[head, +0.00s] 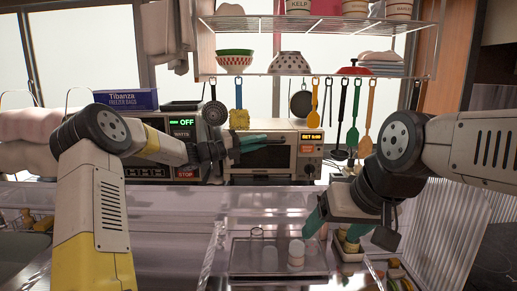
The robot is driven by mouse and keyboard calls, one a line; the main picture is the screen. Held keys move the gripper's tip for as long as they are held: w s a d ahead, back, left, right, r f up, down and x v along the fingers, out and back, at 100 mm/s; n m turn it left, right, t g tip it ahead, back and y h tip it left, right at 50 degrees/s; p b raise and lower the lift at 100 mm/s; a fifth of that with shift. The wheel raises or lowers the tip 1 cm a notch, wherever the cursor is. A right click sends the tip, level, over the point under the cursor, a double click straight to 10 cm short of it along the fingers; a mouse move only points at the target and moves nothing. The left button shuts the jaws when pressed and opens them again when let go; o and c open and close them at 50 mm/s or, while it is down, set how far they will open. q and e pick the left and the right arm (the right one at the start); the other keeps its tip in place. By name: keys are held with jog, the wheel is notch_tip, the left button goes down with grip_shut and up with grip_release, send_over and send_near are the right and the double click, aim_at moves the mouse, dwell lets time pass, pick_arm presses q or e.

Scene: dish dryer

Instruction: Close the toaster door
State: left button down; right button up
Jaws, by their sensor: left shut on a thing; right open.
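The toaster (300,150) is a pale countertop oven with a dark glass door (268,160) and a lit display on its right side, at the back centre of the head view. The door looks nearly upright against the front, but I cannot tell whether it is fully shut. My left gripper (262,141) reaches in from the left, its teal fingers shut at the door's upper edge, seemingly on the handle. The fingers hide the grip and the door's upper left. My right gripper (343,228) is open and points down at the right, apart from the toaster.
A microwave (182,133) stands left of the toaster, with a freezer bag box (126,99) on top. Utensils hang from a shelf (310,75) holding bowls above. A clear counter (165,215) spans the front, with a small white container (296,253) left of my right gripper.

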pick_arm(q)
jog(key=shift+w+r, duration=0.2)
jog(key=shift+w, duration=0.3)
jog(key=shift+a, duration=0.1)
jog(key=c, duration=1.4)
grip_release()
jog(key=shift+w, duration=0.1)
